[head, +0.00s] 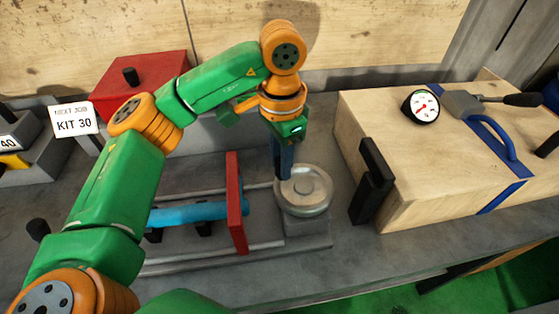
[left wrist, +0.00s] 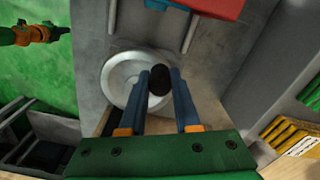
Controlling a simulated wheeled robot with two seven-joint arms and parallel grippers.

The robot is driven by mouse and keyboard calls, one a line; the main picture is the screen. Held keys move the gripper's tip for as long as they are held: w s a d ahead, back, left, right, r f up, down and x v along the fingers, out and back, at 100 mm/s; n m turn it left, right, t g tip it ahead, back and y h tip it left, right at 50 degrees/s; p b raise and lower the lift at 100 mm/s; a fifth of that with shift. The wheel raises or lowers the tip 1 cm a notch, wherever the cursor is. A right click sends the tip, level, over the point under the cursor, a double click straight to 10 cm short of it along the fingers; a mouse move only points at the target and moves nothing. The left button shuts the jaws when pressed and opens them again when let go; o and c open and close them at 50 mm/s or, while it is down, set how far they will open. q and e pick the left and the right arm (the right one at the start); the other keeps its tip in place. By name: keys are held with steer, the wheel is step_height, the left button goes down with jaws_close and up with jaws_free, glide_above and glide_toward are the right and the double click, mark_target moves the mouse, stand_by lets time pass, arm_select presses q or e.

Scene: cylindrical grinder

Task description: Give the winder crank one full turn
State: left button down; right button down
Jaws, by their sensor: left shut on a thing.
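The winder crank is a round silver wheel (head: 303,190) on a grey block beside the slide rails. It also shows in the left wrist view (left wrist: 122,78). A black crank knob (left wrist: 160,80) stands near the wheel's rim. My left gripper (head: 283,172) points down over the left part of the wheel. Its two blue fingers are shut on the knob, one on each side, as the left wrist view shows. In the head view the fingers hide the knob.
A red upright plate (head: 236,203) and a blue cylinder (head: 190,213) sit on the rails left of the wheel. A wooden box (head: 400,160) with a black handle (head: 370,182) stands close on the right. A red box (head: 140,82) is at the back left.

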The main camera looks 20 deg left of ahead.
arm_select(q)
steer(key=shift+w+m, duration=0.2)
steer(key=shift+m, duration=0.2)
stand_by(0.3)
steer(key=c, duration=0.6)
jaws_free()
step_height(320, 180, up, 7)
steer(key=shift+r+p, duration=0.1)
steer(key=shift+p, duration=0.85)
steer(key=shift+w, duration=0.1)
